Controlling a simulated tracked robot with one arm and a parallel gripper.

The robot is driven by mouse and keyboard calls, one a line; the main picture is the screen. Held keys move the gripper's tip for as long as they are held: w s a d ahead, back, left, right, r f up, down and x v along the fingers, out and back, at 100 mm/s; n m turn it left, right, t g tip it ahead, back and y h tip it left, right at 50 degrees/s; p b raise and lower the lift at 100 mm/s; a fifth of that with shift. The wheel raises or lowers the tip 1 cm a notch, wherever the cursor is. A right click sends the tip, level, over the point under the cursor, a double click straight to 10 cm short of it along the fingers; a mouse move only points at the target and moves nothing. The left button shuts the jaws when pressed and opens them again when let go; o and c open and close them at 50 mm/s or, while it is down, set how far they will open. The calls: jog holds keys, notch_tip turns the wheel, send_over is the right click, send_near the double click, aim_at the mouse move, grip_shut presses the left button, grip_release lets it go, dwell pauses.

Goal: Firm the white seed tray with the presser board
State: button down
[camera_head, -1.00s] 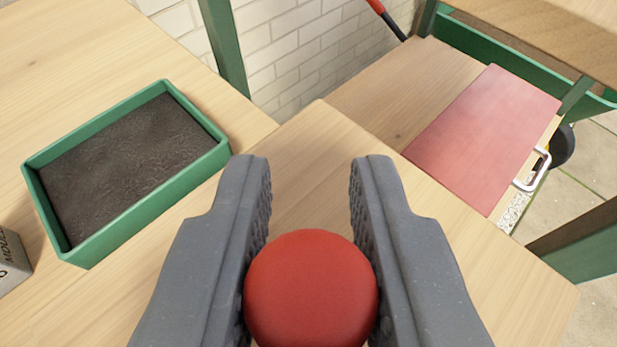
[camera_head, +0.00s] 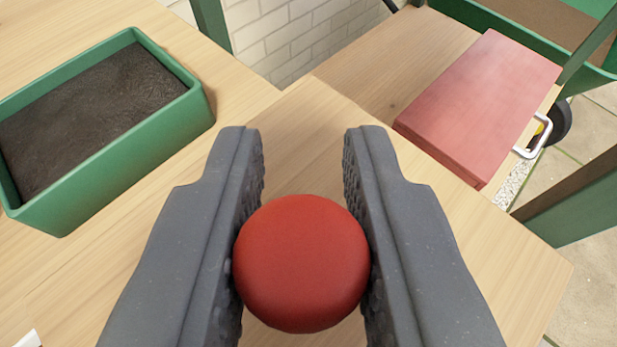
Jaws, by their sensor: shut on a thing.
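My gripper (camera_head: 303,160) is shut on a round red knob (camera_head: 302,262), held between its two grey ribbed fingers. I cannot see what lies under the knob, so whether it belongs to the presser board is hidden. A green tray (camera_head: 128,176) filled with dark soil (camera_head: 85,110) stands on the wooden bench (camera_head: 290,120) at the left, apart from my gripper. No white seed tray shows clearly in this view.
A red box or lid with a flat top (camera_head: 485,95) sits on a lower wooden shelf at the upper right, near a metal handle (camera_head: 533,140). Green posts (camera_head: 580,205) stand at the right edge. A small white corner (camera_head: 28,339) shows at the lower left.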

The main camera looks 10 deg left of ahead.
jog(key=shift+f, duration=0.55)
dwell(0.8)
jog(key=shift+r+p, duration=0.6)
jog(key=shift+r, duration=1)
jog(key=shift+s+f, duration=0.1)
